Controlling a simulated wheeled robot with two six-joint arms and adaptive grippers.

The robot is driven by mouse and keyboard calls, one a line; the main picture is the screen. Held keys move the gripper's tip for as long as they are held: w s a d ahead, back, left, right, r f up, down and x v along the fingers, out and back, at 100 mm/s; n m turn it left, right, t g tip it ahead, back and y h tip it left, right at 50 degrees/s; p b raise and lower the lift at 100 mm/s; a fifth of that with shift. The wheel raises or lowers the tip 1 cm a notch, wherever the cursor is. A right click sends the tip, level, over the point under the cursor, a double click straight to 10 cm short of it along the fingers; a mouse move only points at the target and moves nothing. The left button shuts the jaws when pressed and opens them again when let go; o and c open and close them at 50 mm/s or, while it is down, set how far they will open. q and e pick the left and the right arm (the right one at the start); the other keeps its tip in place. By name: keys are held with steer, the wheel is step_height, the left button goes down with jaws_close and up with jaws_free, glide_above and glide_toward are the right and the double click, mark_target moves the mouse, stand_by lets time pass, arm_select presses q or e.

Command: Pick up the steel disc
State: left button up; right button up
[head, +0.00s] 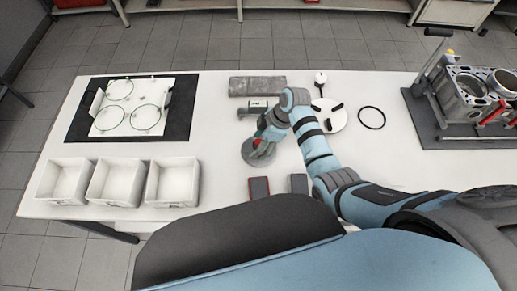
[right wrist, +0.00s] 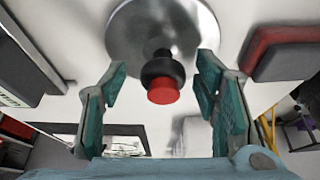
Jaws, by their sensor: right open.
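The steel disc (head: 249,157) lies on the white table near the middle, partly hidden under my right gripper (head: 262,143). In the right wrist view the round steel disc (right wrist: 200,25) is shiny, with a black knob with a red end (right wrist: 163,92) standing out from its middle. My right gripper (right wrist: 160,82) is open there, with one finger on each side of the knob and a visible space between knob and each finger. My left gripper is not in view.
Three white bins (head: 115,199) stand front left. A black mat (head: 181,127) with a white ringed plate lies behind them. A grey block (head: 257,86), a white round piece (head: 334,121) and a black ring (head: 371,117) lie nearby. An engine block (head: 465,93) stands right.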

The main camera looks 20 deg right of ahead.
steer(key=shift+a+f, duration=0.15)
steer(key=shift+f, duration=0.2)
steer(key=shift+s+r, duration=0.15)
steer(key=shift+c, duration=0.3)
jaws_close()
steer(key=shift+r, duration=0.15)
